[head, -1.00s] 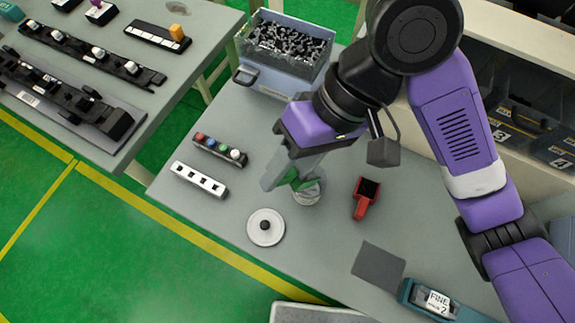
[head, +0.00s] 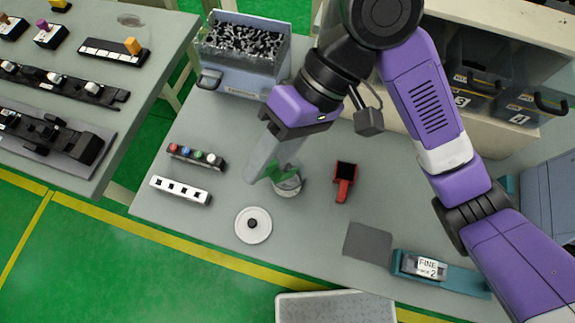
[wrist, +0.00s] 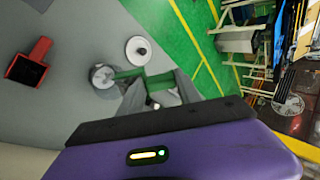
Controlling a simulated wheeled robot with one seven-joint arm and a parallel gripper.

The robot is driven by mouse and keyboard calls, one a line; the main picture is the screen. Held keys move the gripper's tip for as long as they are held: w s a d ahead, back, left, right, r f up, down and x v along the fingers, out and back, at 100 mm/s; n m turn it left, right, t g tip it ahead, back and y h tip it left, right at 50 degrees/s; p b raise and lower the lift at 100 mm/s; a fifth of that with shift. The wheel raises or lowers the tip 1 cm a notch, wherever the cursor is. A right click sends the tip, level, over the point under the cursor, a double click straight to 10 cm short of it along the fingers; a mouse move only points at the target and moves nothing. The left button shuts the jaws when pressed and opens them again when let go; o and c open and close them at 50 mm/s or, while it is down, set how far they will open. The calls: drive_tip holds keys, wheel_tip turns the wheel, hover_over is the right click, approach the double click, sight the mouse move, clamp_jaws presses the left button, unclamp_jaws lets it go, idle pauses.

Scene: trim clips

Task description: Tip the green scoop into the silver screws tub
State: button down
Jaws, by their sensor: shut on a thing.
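My gripper (head: 262,166) is shut on the green scoop (head: 275,172); its pale fingers slant down to the left. The scoop is at the rim of a small round grey tub (head: 287,184) on the table, partly over its top. In the wrist view the green scoop (wrist: 128,73) reaches from between the fingers (wrist: 155,98) toward the tub (wrist: 103,77). The tub's label is not readable, and its contents are hard to make out. I cannot tell whether anything is in the scoop.
A white lid with a black knob (head: 253,225) lies in front of the tub. A red scoop (head: 345,181) lies to its right. A white strip (head: 180,191) and a strip with coloured knobs (head: 196,156) lie left. A bin of dark clips (head: 240,68) stands behind.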

drive_tip(key=shift+w+d+r+g+y+p, duration=0.25)
drive_tip(key=shift+d+g+y+p, duration=0.05)
drive_tip(key=shift+y+p, duration=0.1)
drive_tip(key=shift+d+y, duration=0.15)
drive_tip(key=shift+y, duration=0.15)
drive_tip(key=shift+w+g, duration=0.1)
drive_tip(key=shift+g, duration=0.2)
drive_tip(key=shift+w+d+r+g+y+p, duration=0.15)
drive_tip(key=shift+w+d+g+y+p, duration=0.15)
drive_tip(key=shift+d+g+y+p, duration=0.3)
drive_tip(key=shift+a, duration=0.15)
idle(0.4)
